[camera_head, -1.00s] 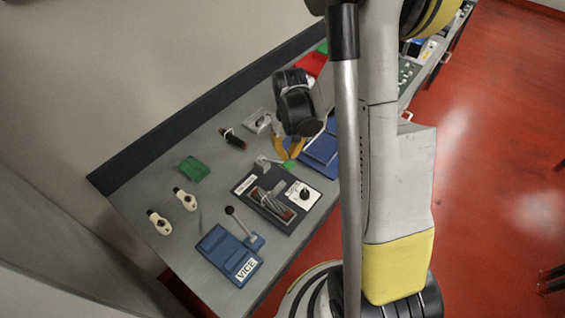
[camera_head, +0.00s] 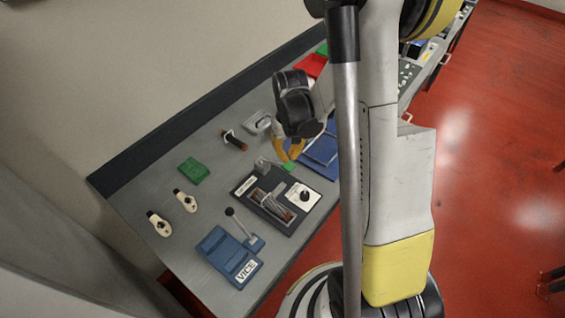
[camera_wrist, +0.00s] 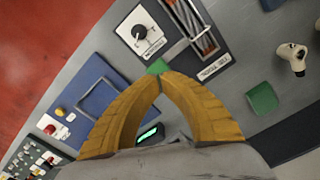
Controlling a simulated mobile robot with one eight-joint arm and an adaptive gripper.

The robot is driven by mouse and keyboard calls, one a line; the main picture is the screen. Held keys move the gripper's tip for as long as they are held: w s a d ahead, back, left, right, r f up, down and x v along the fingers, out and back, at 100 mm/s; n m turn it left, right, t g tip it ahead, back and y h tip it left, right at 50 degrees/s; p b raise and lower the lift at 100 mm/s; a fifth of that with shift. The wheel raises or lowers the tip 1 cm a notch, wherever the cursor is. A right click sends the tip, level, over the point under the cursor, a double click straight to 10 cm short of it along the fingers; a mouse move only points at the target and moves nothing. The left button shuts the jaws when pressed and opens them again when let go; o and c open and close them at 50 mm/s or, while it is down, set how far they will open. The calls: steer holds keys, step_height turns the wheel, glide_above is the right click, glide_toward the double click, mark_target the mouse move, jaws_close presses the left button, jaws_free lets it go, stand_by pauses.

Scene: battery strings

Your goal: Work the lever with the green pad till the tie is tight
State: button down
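The dark fixture (camera_head: 262,213) holds a battery string in its cradle (camera_head: 271,203), with a dial on a white plate beside it. Its lever ends in a green pad (camera_head: 289,167); the pad also shows in the wrist view (camera_wrist: 158,67), with the grey lever bar (camera_wrist: 176,51) running from it to the fixture. My gripper (camera_wrist: 161,79) has its yellow fingers arched together, tips meeting right at the green pad. I cannot tell whether the tips touch the pad. In the head view, my gripper (camera_head: 290,157) is just above and behind the pad. The tie's tightness cannot be made out.
A blue vice (camera_head: 228,255) with an upright handle stands at the near left. A green block (camera_head: 194,170), two white-and-black items (camera_head: 186,200) and a dark cylinder (camera_head: 234,140) lie on the bench. A blue tray (camera_head: 322,152) is beside my gripper.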

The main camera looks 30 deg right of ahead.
mark_target(290, 169)
steer(key=shift+s+d+f+b, duration=0.1)
steer(key=shift+s+f+b, duration=0.05)
steer(key=shift+f+b, duration=1.3)
steer(key=shift+s+f+b, duration=0.15)
steer(key=shift+f+b, duration=1.15)
steer(key=shift+f, duration=0.1)
steer(key=shift+s+d+f+b, duration=0.1)
steer(key=shift+s+f+b, duration=0.05)
steer(key=shift+f+b, duration=1.3)
steer(key=shift+w+a+r+p, duration=0.1)
steer(key=shift+w+r+p, duration=0.05)
steer(key=shift+r+p, duration=1.3)
steer(key=shift+w+a+r+p, duration=0.15)
steer(key=shift+r+p, duration=0.65)
steer(key=shift+r, duration=1.15)
steer(key=shift+w+r+p, duration=0.2)
steer(key=shift+r+p, duration=0.95)
steer(key=shift+r, duration=0.55)
steer(key=shift+f, duration=0.15)
